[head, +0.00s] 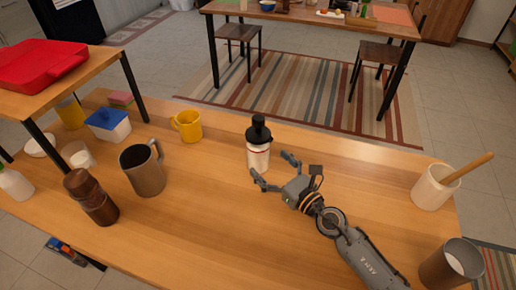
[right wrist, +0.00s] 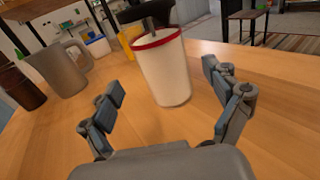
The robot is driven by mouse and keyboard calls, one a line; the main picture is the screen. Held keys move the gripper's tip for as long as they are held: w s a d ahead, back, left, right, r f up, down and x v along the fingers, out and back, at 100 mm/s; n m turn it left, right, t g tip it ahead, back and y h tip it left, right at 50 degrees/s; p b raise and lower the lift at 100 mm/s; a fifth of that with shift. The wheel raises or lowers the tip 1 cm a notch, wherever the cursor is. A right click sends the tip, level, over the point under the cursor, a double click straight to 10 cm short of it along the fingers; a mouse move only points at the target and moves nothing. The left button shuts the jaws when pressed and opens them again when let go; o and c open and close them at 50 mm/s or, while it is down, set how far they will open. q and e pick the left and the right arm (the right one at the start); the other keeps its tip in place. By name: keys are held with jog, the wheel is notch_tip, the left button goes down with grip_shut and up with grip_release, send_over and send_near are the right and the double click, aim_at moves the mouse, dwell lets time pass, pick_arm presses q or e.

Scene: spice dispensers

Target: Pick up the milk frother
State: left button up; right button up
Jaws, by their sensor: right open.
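The likely milk frother (head: 258,157) is a white cylinder with a red band and a black top. It stands upright on the wooden table, near the far edge. My right gripper (head: 275,170) is open and low over the table, just to the right of it, fingers pointing at it. In the right wrist view the white body (right wrist: 165,75) with its red rim stands ahead, roughly between the spread fingers. The fingers do not appear to touch it. Its top is cut off by the upper edge there. My left gripper is not in view.
A yellow mug (head: 188,126), a grey pitcher (head: 145,175) and a brown grinder (head: 88,195) stand to the left. A white crock (head: 430,190) with a wooden handle and a metal cup (head: 445,270) stand at the right. The table's front middle is clear.

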aim_at(266, 159)
jog(key=shift+w+a, duration=0.3)
jog(key=shift+w, duration=0.2)
jog(key=x, duration=0.3)
jog(key=shift+w+a+f+b, duration=0.1)
jog(key=shift+w+a+b, duration=0.05)
jog(key=shift+w+b, duration=0.15)
jog(key=shift+w+a, duration=0.35)
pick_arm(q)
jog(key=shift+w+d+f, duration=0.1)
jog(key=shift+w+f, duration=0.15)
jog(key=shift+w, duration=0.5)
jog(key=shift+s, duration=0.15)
pick_arm(e)
jog(key=shift+d, duration=0.1)
jog(key=shift+c, duration=1.4)
jog(key=c, duration=1.1)
jog(key=shift+c, duration=0.7)
